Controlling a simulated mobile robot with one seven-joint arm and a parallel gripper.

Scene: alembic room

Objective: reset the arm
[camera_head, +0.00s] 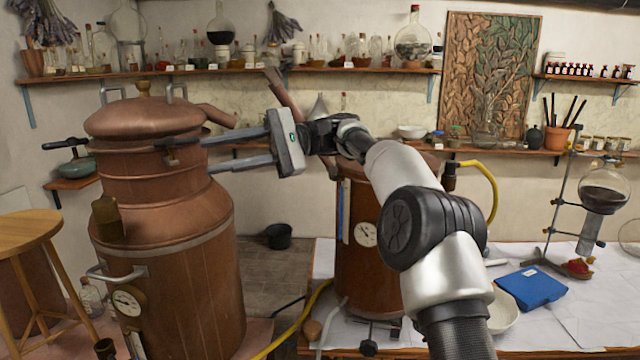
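My arm reaches up from the lower middle of the head view and bends left. My gripper (209,154) points left at its end, with its two grey fingers apart and nothing seen between them. The fingers overlap the right edge of the large copper still (160,265), just under its domed lid (140,117). I cannot tell whether they touch it. A clamp handle on the still is close to the upper fingertip. My arm hides part of the smaller copper vessel (360,275) behind it.
A white-covered table (570,340) holds a blue box (531,287), a white bowl (502,312) and a flask on a stand (603,200). Shelves with glassware (340,70) line the wall. A wooden stool (30,228) stands at left. A black bucket (279,236) is on the floor.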

